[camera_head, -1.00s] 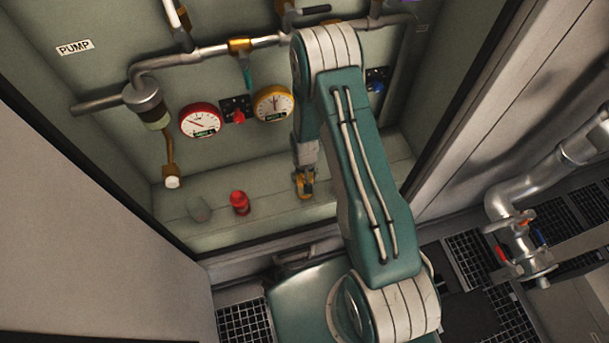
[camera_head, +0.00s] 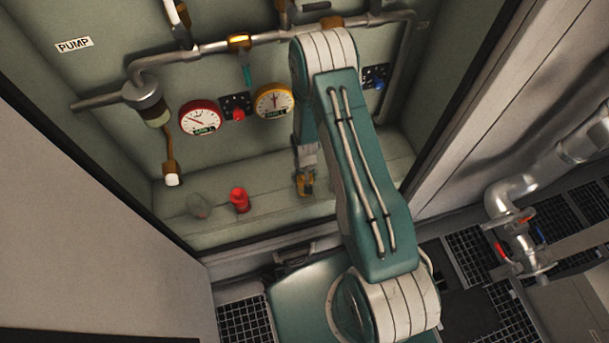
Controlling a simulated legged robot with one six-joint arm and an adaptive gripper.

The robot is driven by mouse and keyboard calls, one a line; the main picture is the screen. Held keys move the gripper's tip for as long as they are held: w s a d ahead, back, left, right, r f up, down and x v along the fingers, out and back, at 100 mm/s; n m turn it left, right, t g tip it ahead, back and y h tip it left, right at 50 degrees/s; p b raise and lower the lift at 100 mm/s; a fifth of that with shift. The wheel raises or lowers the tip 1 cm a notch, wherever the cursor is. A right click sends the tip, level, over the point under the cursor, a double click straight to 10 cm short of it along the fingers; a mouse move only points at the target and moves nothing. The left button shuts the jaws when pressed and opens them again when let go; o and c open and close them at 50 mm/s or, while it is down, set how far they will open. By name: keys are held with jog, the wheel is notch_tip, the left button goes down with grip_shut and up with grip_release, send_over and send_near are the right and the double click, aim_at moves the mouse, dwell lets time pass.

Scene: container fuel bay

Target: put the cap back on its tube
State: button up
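A small red cylindrical piece (camera_head: 239,200), which looks like the cap, stands on the ledge (camera_head: 275,210) at the bottom of the bay. A thin brown tube (camera_head: 169,148) hangs from the pipework at the left and ends in a white tip (camera_head: 172,180) above the ledge. I cannot tell for sure which tube the cap belongs to. My gripper (camera_head: 305,187), with yellow-brown fingers, points down low over the ledge, to the right of the red piece and apart from it. It is too small to tell whether its fingers are open or shut.
A pale, see-through round thing (camera_head: 198,206) lies left of the red piece. Red (camera_head: 200,118) and yellow (camera_head: 273,101) gauges and a silver pipe (camera_head: 205,52) are on the back wall. The bay's right side wall (camera_head: 425,80) is near my arm.

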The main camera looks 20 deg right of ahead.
jog(key=shift+f, duration=0.15)
jog(key=shift+f, duration=0.4)
jog(key=o, duration=1)
notch_tip(320, 180, up, 12)
jog(key=shift+r, duration=0.1)
